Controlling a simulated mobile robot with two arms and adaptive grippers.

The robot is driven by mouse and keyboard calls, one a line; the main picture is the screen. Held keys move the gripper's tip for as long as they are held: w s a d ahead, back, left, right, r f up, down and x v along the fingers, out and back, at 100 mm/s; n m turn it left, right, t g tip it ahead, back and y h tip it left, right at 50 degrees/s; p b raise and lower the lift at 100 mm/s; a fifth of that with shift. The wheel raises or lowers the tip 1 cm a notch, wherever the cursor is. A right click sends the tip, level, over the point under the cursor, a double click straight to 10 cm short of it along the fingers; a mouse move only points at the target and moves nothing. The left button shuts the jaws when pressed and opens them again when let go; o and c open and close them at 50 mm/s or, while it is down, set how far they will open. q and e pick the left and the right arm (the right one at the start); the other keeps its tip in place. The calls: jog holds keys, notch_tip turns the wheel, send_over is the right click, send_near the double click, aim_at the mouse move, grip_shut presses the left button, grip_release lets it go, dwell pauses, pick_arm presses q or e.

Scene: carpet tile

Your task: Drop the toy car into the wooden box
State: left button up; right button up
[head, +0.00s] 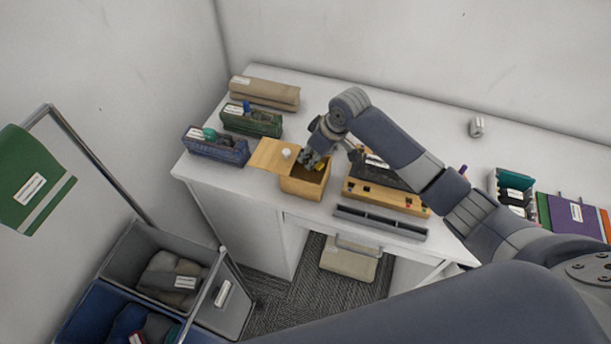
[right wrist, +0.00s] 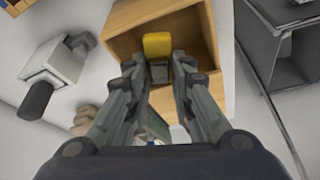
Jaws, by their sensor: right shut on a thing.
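The wooden box (head: 300,189) stands open at the front edge of the white desk. Its flat lid (head: 268,157) with a white knob lies to its left. My right gripper (head: 317,163) reaches down over the box opening. In the right wrist view, the right gripper (right wrist: 158,70) is shut on the toy car (right wrist: 158,45), which shows yellow with a dark grey part between the fingertips. The box (right wrist: 216,45) surrounds the car in that view. How deep the car sits is hard to tell. My left gripper is out of view.
A wooden tray with dark items (head: 386,198) and a grey trough (head: 380,222) lie right of the box. Blue (head: 215,150) and green (head: 252,122) holders stand on its left. Free desk lies at the back right, around a small metal cylinder (head: 477,127).

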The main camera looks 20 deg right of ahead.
jog(key=shift+f, duration=0.15)
jog(key=shift+s, duration=0.2)
jog(key=o, duration=1)
jog(key=shift+w, duration=0.1)
jog(key=v, duration=1.2)
